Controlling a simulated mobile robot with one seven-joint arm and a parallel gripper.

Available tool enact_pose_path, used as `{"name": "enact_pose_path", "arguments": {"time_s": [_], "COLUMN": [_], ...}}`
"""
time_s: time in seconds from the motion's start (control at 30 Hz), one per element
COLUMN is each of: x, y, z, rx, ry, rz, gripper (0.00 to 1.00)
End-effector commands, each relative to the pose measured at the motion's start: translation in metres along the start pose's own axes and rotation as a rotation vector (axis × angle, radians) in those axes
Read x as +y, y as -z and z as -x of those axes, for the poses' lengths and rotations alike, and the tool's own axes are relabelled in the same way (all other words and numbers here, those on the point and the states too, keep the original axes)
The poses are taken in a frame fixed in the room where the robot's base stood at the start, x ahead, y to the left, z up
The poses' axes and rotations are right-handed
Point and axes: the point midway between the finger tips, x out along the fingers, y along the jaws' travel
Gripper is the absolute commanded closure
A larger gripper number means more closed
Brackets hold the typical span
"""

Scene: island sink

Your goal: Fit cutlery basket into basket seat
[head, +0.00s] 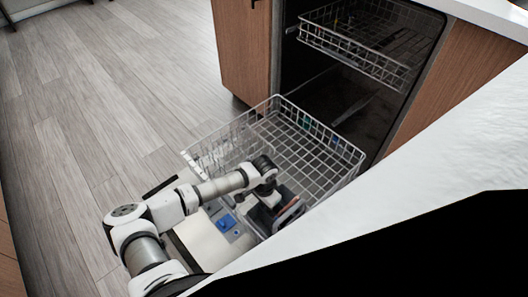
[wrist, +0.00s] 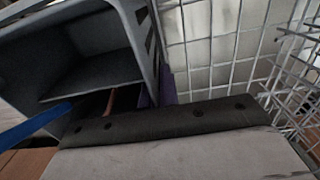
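The grey cutlery basket (wrist: 95,50) fills the upper left of the wrist view, with open compartments and a slotted side. A blue handle (wrist: 35,124) and a reddish-brown one stick out of it. In the head view the basket (head: 290,212) is small and partly hidden at the near end of the lower rack (head: 318,160). My gripper (head: 262,208) is right beside the basket, low at that end. Its dark-edged body (wrist: 170,122) spans the bottom of the wrist view. Its fingertips are hidden, so I cannot tell whether it grips the basket. I cannot make out the basket seat.
The dishwasher (head: 345,105) stands open under a white counter (head: 440,150). Its upper rack (head: 350,50) is partly out. The lowered door (head: 200,243) lies under the lower rack, with a blue part (head: 227,223) on it. The rack's middle looks empty. Wood floor (head: 90,120) is clear at left.

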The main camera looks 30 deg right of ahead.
Motion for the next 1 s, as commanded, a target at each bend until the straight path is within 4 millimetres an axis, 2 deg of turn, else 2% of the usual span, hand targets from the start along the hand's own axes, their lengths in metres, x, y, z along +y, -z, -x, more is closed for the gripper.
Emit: {"name": "enact_pose_path", "arguments": {"time_s": [0.13, 0.3, 0.67, 0.77, 1.0], "x": [0.0, 0.0, 0.0, -0.001, -0.001], "y": [0.0, 0.0, 0.0, 0.0, 0.0], "z": [-0.005, -0.003, 0.001, 0.013, 0.065], "rx": [0.001, 0.0, 0.0, 0.0, 0.001], "ry": [0.0, 0.0, -0.001, 0.003, 0.005], "rz": [-0.001, 0.0, 0.001, -0.001, -0.003], "gripper": [1.0, 0.77, 0.76, 0.76, 0.76]}}
